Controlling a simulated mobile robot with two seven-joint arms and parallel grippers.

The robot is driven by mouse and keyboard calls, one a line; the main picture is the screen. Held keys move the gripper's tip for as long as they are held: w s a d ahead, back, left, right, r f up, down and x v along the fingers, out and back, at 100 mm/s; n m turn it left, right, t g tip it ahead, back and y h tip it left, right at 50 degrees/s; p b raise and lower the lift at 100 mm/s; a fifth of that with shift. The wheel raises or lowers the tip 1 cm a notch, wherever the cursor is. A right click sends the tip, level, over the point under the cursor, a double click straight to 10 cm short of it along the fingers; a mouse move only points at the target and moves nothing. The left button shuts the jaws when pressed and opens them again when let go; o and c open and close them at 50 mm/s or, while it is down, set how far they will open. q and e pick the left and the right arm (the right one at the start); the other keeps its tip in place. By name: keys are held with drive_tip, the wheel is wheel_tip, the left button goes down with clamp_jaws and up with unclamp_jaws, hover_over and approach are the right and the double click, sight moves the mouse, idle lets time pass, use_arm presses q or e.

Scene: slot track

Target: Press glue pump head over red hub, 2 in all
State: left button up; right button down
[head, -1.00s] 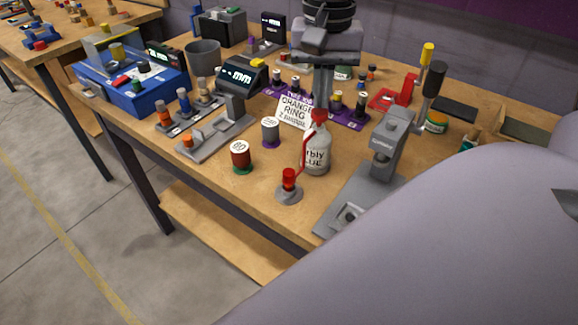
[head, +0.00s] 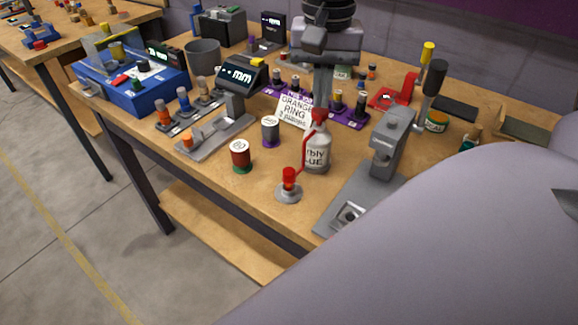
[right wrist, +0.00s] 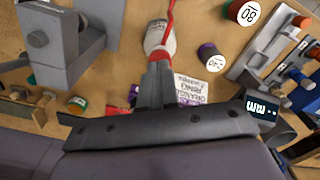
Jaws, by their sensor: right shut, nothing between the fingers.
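The glue bottle (head: 317,152) stands upright on the bench, with a red pump head (head: 318,116) and a thin red spout reaching left and down. The spout's end is over the red hub (head: 289,178), which stands on a round grey base (head: 288,194). My right gripper (head: 320,106) is shut and empty, pointing down at the pump head; I cannot tell whether it touches. My left gripper is not in view.
A grey press (head: 388,150) stands right of the bottle. A white sign (head: 295,110) is behind it. A red-and-green spool (head: 240,155) and a grey-purple one (head: 270,130) stand left. Bare wood lies in front of the spools.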

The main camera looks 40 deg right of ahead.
drive_tip(key=shift+f+b, duration=0.85)
drive_tip(key=shift+f, duration=0.3)
drive_tip(key=shift+r+p, duration=1.15)
drive_tip(key=shift+r, duration=0.35)
wheel_tip(320, 180, up, 6)
drive_tip(key=p, duration=0.4)
drive_tip(key=shift+p, duration=0.3)
